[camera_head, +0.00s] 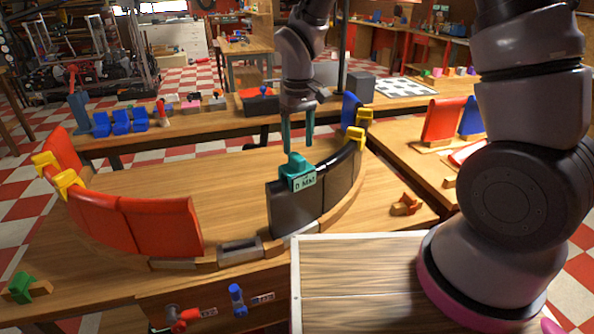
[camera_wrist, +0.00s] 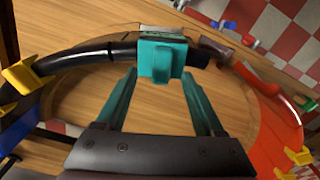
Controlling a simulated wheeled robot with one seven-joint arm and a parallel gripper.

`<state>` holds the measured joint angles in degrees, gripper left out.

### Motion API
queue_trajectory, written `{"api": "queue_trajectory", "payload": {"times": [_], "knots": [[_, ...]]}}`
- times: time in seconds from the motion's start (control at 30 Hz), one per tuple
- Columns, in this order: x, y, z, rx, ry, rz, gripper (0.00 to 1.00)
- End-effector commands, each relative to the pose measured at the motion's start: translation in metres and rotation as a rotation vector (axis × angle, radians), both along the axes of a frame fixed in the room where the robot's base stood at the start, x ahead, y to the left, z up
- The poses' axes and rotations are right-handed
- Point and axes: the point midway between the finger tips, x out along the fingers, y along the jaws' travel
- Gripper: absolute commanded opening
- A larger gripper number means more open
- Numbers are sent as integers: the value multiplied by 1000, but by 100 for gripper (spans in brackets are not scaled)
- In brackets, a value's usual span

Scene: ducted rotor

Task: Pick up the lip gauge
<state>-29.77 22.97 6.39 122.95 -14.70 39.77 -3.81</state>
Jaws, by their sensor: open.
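The lip gauge looks to be the teal block (camera_head: 296,167) with a small lettered plate, sitting over the top edge of a black curved panel (camera_head: 296,209). In the wrist view the teal lip gauge (camera_wrist: 161,58) sits straight ahead, just beyond the fingertips. My gripper (camera_head: 297,138) has teal fingers, points down and is just above the gauge in the head view. In the wrist view my gripper (camera_wrist: 163,84) is open, with an empty gap between its fingers. The gauge's underside is hidden.
Red curved panels (camera_head: 150,224) with yellow clips (camera_head: 66,182) stand along the ring's left. More yellow clips (camera_head: 356,135) grip the panels at right. A grey block (camera_head: 240,251) fills the front gap. The wooden tabletop (camera_head: 200,185) inside the ring is clear.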

Motion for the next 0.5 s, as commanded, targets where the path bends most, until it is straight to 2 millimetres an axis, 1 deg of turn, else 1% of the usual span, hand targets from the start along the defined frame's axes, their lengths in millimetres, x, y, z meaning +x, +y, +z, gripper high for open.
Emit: {"api": "queue_trajectory", "payload": {"times": [0.2, 0.3, 0.4, 0.5], "knots": [[-4, 2, -33, -3, 4, 0, 70], [-4, 2, -44, -2, 3, 0, 70], [-3, 2, -49, -1, 1, 0, 70], [-3, 2, -49, 0, 0, 0, 70]]}}
